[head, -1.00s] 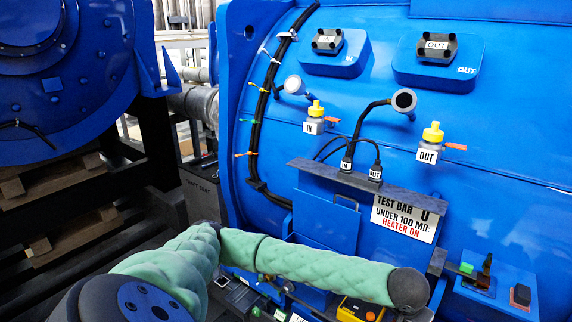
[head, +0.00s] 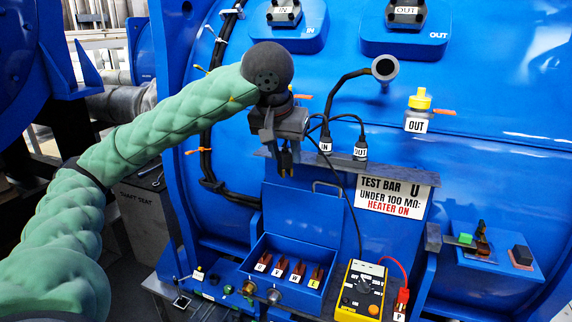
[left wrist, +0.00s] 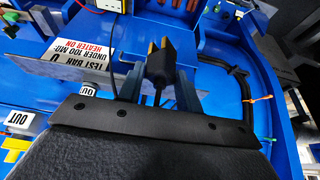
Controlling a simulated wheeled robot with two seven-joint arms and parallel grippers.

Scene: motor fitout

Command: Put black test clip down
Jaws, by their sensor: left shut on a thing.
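My left gripper (head: 286,142) is shut on the black test clip (head: 285,162), which hangs jaws-down in front of the blue motor frame, left of the IN plug. In the left wrist view the clip (left wrist: 159,62) sits between the two grey fingers (left wrist: 158,88), its brass-coloured jaws pointing away from the wrist. A black lead runs from the clip area down to the yellow tester (head: 361,292). The tester's red lead ends at a red clip (head: 403,298) above a P label. My right gripper is not in view.
Below the clip is a blue box (head: 318,249) with several brown, labelled terminals. A dark ledge (head: 400,174) carries the IN and OUT (head: 360,148) plugs. The TEST BAR sign (head: 392,196) hangs beneath. A blue block (head: 510,266) with small parts is at right.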

